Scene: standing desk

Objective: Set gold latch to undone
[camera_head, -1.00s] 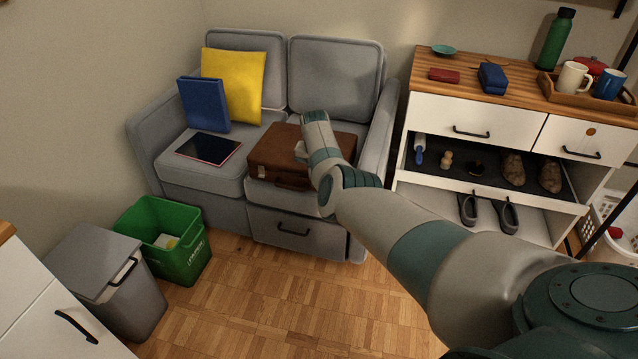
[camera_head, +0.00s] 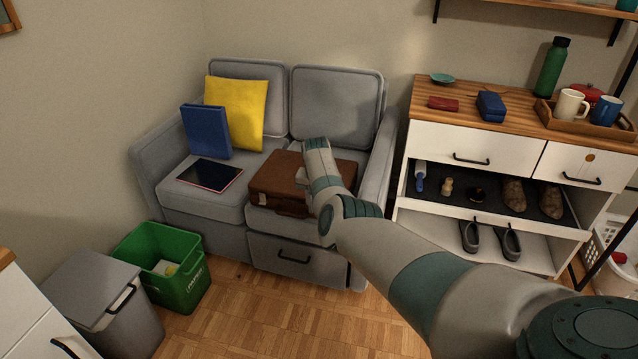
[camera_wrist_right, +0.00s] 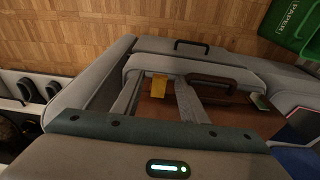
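A brown suitcase (camera_head: 272,180) lies flat on the right seat of the grey sofa. In the right wrist view its brown side (camera_wrist_right: 235,117) and dark handle (camera_wrist_right: 214,82) show. A gold latch (camera_wrist_right: 158,88) shows as a small yellow plate between my right gripper's fingers. I cannot tell whether it is fastened or undone. My right gripper (camera_wrist_right: 162,79) is open, one finger on each side of the latch with gaps to it. In the head view my right forearm hides most of that gripper and the latch. My left gripper is in neither view.
The sofa (camera_head: 205,200) also holds a tablet (camera_head: 209,174), a blue book-like object (camera_head: 206,132) and a yellow cushion (camera_head: 236,112). A green bin (camera_head: 192,283) and a grey bin (camera_head: 130,322) stand at left. A cabinet (camera_head: 477,157) with shoes stands at right. The floor in front is clear.

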